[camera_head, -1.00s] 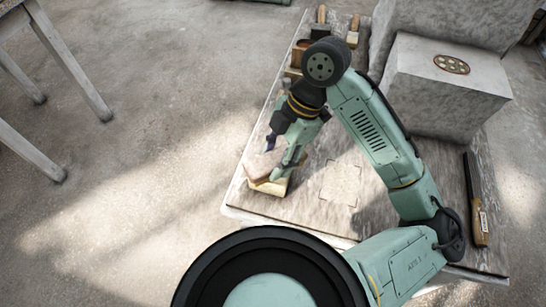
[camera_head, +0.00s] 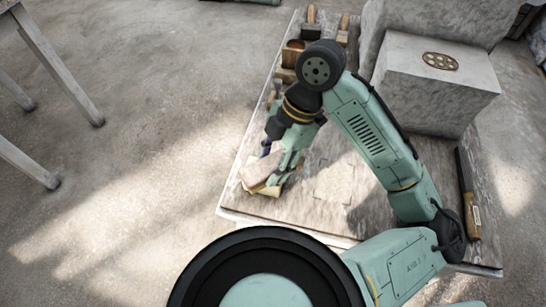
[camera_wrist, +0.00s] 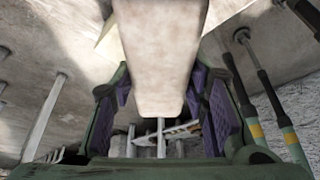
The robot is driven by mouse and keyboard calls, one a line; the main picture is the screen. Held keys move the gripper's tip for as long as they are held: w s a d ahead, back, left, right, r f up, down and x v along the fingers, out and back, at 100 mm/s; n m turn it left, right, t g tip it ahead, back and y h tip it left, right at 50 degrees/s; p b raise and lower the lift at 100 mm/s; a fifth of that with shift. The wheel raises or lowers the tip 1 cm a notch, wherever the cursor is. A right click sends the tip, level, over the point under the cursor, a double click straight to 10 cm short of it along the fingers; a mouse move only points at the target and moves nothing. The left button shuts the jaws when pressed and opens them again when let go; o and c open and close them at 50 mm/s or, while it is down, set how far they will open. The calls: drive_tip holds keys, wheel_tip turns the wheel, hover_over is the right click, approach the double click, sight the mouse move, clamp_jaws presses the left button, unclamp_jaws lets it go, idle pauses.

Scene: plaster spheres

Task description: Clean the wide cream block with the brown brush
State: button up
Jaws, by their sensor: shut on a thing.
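My gripper (camera_head: 275,165) is shut on a pale tan, block-shaped thing with a browner lower side, which I take to be the brown brush (camera_head: 260,170). In the wrist view the brush (camera_wrist: 160,50) shows as a pale body between the purple finger pads. The cream block (camera_head: 264,191) is low under the brush, near the front left of the board. It is mostly covered, and one pale yellowish corner of it (camera_wrist: 109,42) shows in the wrist view. The brush looks tilted over it; I cannot tell whether its underside touches.
Two wood-handled brushes (camera_head: 311,22) (camera_head: 343,32) and a brown block (camera_head: 291,55) are at the back of the board (camera_head: 320,207). Big grey stone blocks (camera_head: 425,95) stand at the right. A long tool (camera_head: 467,195) lies on the right edge. The board's front middle is clear.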

drive_tip(key=shift+f+b, duration=0.55)
drive_tip(key=shift+f, duration=0.05)
idle(0.3)
drive_tip(key=shift+d, duration=0.1)
drive_tip(key=shift+w+d, duration=0.5)
drive_tip(key=shift+d, duration=0.4)
drive_tip(key=shift+s+a+r, duration=0.1)
drive_tip(key=shift+s+a, duration=0.15)
drive_tip(key=shift+a, duration=0.2)
drive_tip(key=shift+s+a, duration=0.2)
drive_tip(key=shift+a, duration=0.25)
drive_tip(key=shift+s+a, duration=0.3)
drive_tip(key=shift+a, duration=0.25)
drive_tip(key=shift+s+a, duration=0.25)
drive_tip(key=shift+a, duration=0.3)
drive_tip(key=shift+w+d+b, duration=0.1)
drive_tip(key=shift+w+d, duration=0.25)
drive_tip(key=shift+d, duration=0.3)
drive_tip(key=shift+w+d+b, duration=0.15)
drive_tip(key=shift+w+d, duration=0.15)
drive_tip(key=shift+d, duration=0.4)
drive_tip(key=shift+w+d+b, duration=0.1)
drive_tip(key=shift+w+d, duration=0.25)
drive_tip(key=shift+d, duration=0.3)
